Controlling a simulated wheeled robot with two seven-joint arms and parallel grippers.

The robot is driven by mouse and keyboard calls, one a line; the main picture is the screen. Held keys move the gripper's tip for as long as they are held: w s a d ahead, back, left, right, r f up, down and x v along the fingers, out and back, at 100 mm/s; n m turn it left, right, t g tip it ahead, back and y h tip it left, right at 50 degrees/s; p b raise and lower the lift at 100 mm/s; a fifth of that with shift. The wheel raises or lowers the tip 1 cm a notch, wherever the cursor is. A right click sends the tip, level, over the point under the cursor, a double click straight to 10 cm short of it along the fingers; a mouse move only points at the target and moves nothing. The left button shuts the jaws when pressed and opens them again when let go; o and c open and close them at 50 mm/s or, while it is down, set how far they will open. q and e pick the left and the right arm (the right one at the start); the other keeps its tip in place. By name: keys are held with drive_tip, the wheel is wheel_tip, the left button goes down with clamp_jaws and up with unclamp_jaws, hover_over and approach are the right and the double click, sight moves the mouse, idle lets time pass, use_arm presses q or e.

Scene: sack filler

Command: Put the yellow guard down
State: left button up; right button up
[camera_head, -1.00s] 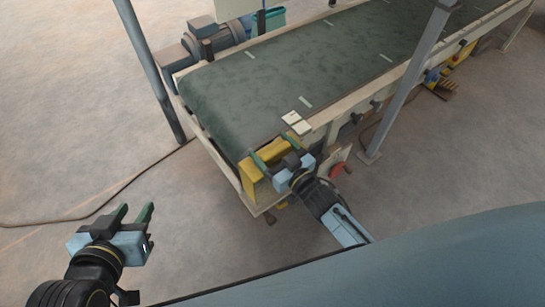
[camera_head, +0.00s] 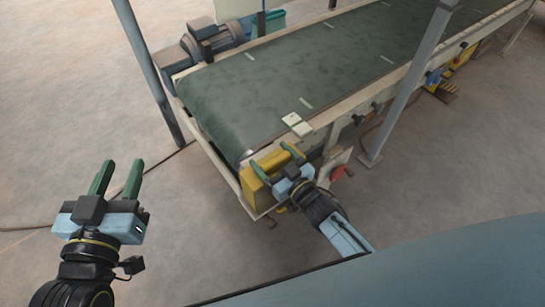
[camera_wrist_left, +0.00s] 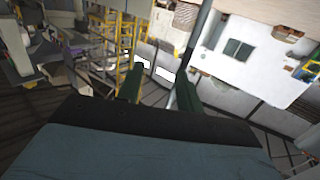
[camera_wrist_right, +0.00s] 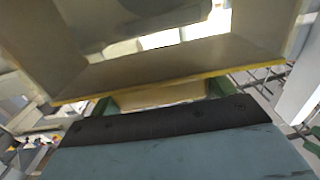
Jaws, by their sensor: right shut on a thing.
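The yellow guard (camera_head: 256,188) is at the near right corner of the conveyor's end, by the cream frame. My right gripper (camera_head: 272,158) is shut on it, with the green fingers along its upper part. In the right wrist view the guard's yellow edge (camera_wrist_right: 170,84) runs across just in front of the fingers, and its wide panel fills much of the view. Whether the guard touches the frame cannot be told. My left gripper (camera_head: 121,168) is open and empty over the floor at the left. Its two fingers stand apart in the left wrist view (camera_wrist_left: 157,85).
The conveyor's dark green belt (camera_head: 300,75) runs away to the upper right. Grey posts stand to its left (camera_head: 150,75) and right (camera_head: 410,85). A small pale block (camera_head: 297,124) sits on the side rail. A red knob (camera_head: 338,173) is close to the right gripper.

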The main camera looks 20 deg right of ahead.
drive_tip(key=o, duration=1.4)
drive_tip(key=shift+f, duration=0.1)
use_arm(q)
drive_tip(key=shift+r, duration=0.2)
